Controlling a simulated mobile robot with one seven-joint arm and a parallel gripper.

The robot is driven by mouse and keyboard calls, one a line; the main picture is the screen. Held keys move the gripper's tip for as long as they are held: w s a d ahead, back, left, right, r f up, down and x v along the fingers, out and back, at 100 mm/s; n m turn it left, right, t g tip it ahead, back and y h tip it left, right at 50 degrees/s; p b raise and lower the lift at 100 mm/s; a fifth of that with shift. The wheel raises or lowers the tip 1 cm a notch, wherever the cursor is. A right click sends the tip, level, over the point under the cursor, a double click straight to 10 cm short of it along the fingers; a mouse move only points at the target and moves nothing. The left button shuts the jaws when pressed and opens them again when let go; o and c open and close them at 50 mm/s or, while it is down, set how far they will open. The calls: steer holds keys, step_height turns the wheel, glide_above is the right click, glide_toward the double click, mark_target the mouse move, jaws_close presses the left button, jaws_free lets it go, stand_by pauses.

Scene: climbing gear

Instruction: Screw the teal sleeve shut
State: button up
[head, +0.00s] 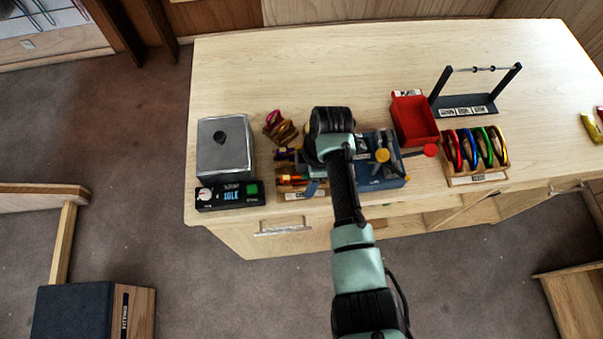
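I cannot make out a teal sleeve in the head view. My arm reaches over the wooden workbench (280,65), and its wrist covers the spot beside a blue fixture (385,183). My gripper's fingers are hidden beneath the wrist, so I cannot see whether they hold anything. The fixture carries grey parts, a yellow round knob (382,155) and a red knob (430,150) on its right. Several carabiners, with red, blue, green and yellow among them, stand in a wooden rack (478,179) at the right.
A grey box (226,147) with a control panel (230,195) reading "IDLE" stands at the left. A red bin (416,120) and a dark frame with a bar (465,105) stand behind the rack. Colourful gear (281,128) lies left of my wrist. The bench's back left is clear.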

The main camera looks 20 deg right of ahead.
steer(key=shift+r+p, duration=0.6)
steer(key=shift+r, duration=0.2)
steer(key=shift+f, duration=0.1)
steer(key=shift+w+d+b, duration=0.15)
steer(key=shift+w+b, duration=0.35)
steer(key=shift+b, duration=0.15)
steer(key=shift+w, duration=0.2)
steer(key=shift+d+f+b, duration=0.1)
steer(key=shift+f+b, duration=1.1)
steer(key=shift+f, duration=0.2)
steer(key=shift+s+r, duration=0.15)
steer(key=shift+s+a+p, duration=0.2)
steer(key=shift+s+p, duration=0.4)
steer(key=shift+p, duration=0.3)
